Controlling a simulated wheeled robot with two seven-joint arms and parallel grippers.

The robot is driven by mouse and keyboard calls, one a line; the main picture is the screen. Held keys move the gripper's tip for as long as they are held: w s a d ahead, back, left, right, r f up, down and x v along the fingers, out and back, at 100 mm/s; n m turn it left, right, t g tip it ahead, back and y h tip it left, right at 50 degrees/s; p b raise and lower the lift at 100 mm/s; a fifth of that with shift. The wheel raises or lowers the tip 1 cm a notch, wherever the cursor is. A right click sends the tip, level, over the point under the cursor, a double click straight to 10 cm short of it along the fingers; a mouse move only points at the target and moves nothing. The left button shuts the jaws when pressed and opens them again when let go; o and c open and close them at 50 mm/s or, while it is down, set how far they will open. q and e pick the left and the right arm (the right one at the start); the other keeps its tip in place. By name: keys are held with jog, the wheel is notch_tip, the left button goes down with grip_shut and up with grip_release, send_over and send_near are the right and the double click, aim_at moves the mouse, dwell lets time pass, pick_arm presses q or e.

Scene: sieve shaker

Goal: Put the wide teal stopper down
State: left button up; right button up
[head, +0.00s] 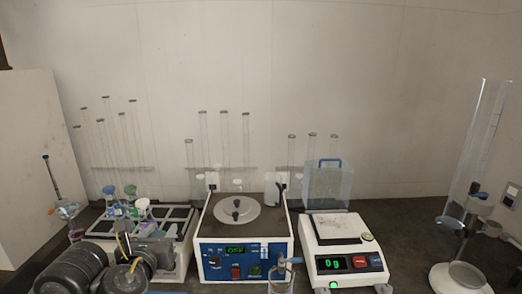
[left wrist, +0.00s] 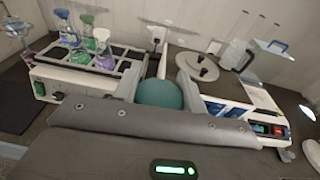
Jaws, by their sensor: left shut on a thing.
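The wide teal stopper (left wrist: 160,93) shows in the left wrist view as a rounded teal shape between the two grey fingers. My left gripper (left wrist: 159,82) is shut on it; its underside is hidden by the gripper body. In the head view my left gripper (head: 152,252) is at the lower left, in front of the rack unit and left of the sieve shaker. I cannot make out the stopper there. My right gripper is not in view.
A white rack unit (head: 181,240) holds several flasks. The blue-fronted shaker (head: 213,250) stands in the middle, with a balance (head: 337,245) reading 0 g to its right. A clear cylinder (head: 483,150) stands far right. Dark bench (head: 410,235) shows bare between balance and cylinder.

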pick_arm(q)
jog(key=shift+s+d+r+m+h, duration=0.3)
jog(key=shift+s+d+r+h, duration=0.1)
jog(key=shift+s+d+r, duration=0.45)
jog(key=shift+w, duration=0.1)
jog(key=shift+d+f, duration=0.1)
